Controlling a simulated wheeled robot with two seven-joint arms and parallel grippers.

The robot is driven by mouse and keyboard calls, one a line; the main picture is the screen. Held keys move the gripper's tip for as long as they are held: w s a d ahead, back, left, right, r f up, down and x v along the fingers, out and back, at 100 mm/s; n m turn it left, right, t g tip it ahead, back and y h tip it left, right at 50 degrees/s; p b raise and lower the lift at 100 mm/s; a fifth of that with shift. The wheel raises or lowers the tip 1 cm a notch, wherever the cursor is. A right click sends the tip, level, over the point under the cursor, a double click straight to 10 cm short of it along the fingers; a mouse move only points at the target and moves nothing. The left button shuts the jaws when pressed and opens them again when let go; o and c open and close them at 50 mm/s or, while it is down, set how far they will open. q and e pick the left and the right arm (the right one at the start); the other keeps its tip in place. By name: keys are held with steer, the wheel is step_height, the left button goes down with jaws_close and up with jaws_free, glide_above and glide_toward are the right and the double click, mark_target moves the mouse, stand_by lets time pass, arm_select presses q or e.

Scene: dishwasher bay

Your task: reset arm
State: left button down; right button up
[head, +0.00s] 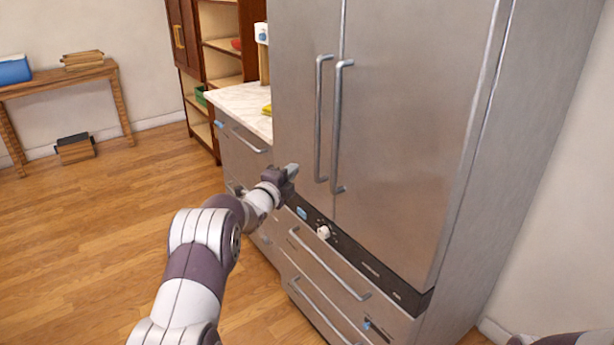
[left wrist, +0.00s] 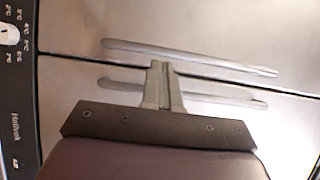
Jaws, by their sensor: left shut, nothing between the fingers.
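My left gripper (head: 291,170) is in front of the steel fridge's lower left door in the head view, at the end of my arm reaching in from the left. Its fingers are together and hold nothing. In the left wrist view the closed fingers of the left gripper (left wrist: 163,85) point at the steel front, with the two door handles (left wrist: 190,57) beyond them. I cannot tell the exact gap to the door. My right gripper is not in view.
The tall steel fridge (head: 420,120) has two upright handles and drawers below a black control strip (head: 370,268) with a white knob (head: 323,232). A marble counter (head: 240,104) and wooden shelf stand behind.

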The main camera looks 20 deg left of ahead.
arm_select(q)
steer(key=s+a+f+n+g+y, duration=0.3)
steer(key=a+f+n, duration=0.3)
steer(key=a+f, duration=0.15)
steer(key=s+d+f+n+g+y+p, duration=0.1)
steer(key=s+f+n+g, duration=0.3)
steer(key=s, duration=0.3)
steer(key=s+d+f+n+g+y+p, duration=0.1)
steer(key=s+d+f+n+g, duration=0.15)
steer(key=s+n, duration=0.35)
steer(key=s+d+r+n+g+p, duration=0.1)
steer(key=s+d+r+g+p, duration=0.1)
steer(key=s, duration=0.7)
steer(key=s+d+r+n+g+h+p, duration=0.1)
steer(key=s+d+r, duration=0.3)
steer(key=s, duration=0.6)
steer(key=s+d+r+n+g+p, duration=0.1)
steer(key=s+d+r+g+p, duration=0.1)
steer(key=s+d+r+g, duration=0.2)
steer(key=s+d, duration=0.3)
steer(key=s, duration=0.2)
steer(key=shift+s+n+h+p, duration=0.3)
steer(key=shift+s+n+h, duration=0.05)
steer(key=shift+n+h, duration=0.05)
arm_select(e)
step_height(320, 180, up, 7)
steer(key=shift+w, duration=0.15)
